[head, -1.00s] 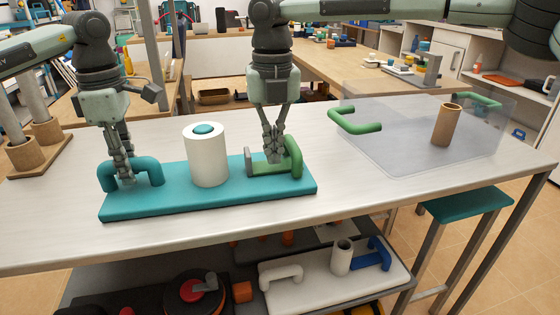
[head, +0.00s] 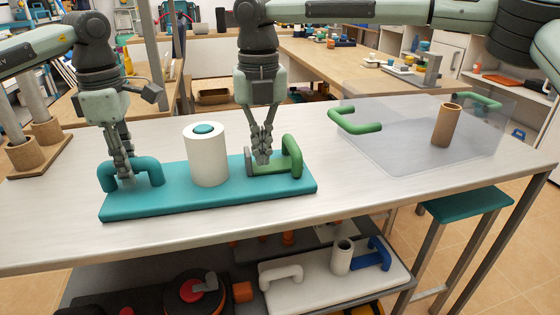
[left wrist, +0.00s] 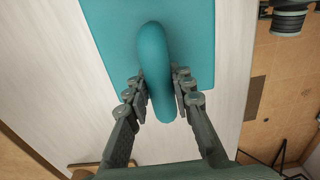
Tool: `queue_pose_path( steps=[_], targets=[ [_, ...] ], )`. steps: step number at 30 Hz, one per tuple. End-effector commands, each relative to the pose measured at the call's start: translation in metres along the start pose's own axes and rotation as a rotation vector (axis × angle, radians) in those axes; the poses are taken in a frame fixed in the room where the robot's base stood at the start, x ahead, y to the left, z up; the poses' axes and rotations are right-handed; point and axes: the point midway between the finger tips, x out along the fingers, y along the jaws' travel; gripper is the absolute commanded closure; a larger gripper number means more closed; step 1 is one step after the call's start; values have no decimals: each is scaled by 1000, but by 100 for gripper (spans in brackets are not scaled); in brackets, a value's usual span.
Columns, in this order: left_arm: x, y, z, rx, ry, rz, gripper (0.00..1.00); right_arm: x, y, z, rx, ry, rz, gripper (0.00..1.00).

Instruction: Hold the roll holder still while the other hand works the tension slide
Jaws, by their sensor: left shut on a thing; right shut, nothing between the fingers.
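The teal roll holder (head: 235,203) lies on the metal table, with a white roll (head: 208,156) upright on its peg. My left gripper (head: 125,176) is shut on the teal handle (head: 152,167) at the holder's left end. In the left wrist view the fingers close on both sides of this handle (left wrist: 153,70). The green tension slide (head: 291,157) sits at the holder's right end in a grey track. My right gripper (head: 261,160) is shut and empty, with its fingertips low over the track, left of the slide's upright part. I cannot tell whether they touch it.
A lower shelf holds a white holder (head: 330,275). The table front is clear.

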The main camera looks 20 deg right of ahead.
Motion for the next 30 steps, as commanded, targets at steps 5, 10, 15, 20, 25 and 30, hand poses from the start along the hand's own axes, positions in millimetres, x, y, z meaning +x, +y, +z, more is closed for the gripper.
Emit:
queue_pose_path(
  steps=[5, 10, 15, 20, 25, 30],
  targets=[
    [-1, 0, 0, -1, -1, 1, 100, 0, 5, 0, -2, 1, 0, 100],
    [-1, 0, 0, -1, -1, 2, 100, 0, 10, -1, -2, 0, 0, 100],
    [-1, 0, 0, -1, -1, 2, 100, 0, 14, -1, -2, 0, 1, 100],
    [-1, 0, 1, 0, -2, 2, 100, 0, 15, -1, -2, 0, 2, 100],
    [-1, 0, 1, 0, -2, 2, 100, 0, 14, -1, -2, 1, 2, 100],
    [-1, 0, 1, 0, -2, 2, 100, 0, 15, -1, -2, 1, 1, 100]
  ],
)
